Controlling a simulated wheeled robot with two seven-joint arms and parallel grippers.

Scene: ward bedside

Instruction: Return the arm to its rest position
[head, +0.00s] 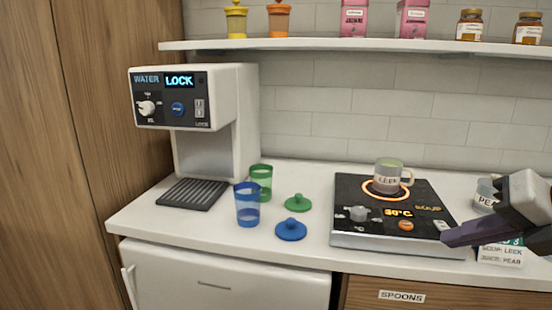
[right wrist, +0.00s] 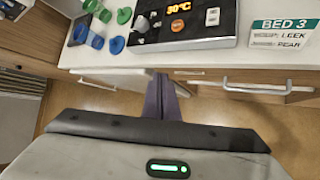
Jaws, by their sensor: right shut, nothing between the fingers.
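My right gripper (head: 447,240) comes in from the right edge in the head view, in front of the hot plate's right side. Its purple fingers are together and empty. In the right wrist view the closed fingers (right wrist: 163,118) point toward the counter's front edge, over the floor. My left gripper is not in view.
A hot plate (head: 350,238) reading 30°C carries a mug (head: 386,178). A BED 3 card (right wrist: 282,32) stands right of it, partly hidden by my gripper in the head view. A blue cup (head: 247,205), green cup (head: 261,180) and two lids lie left, near the water dispenser (head: 247,110).

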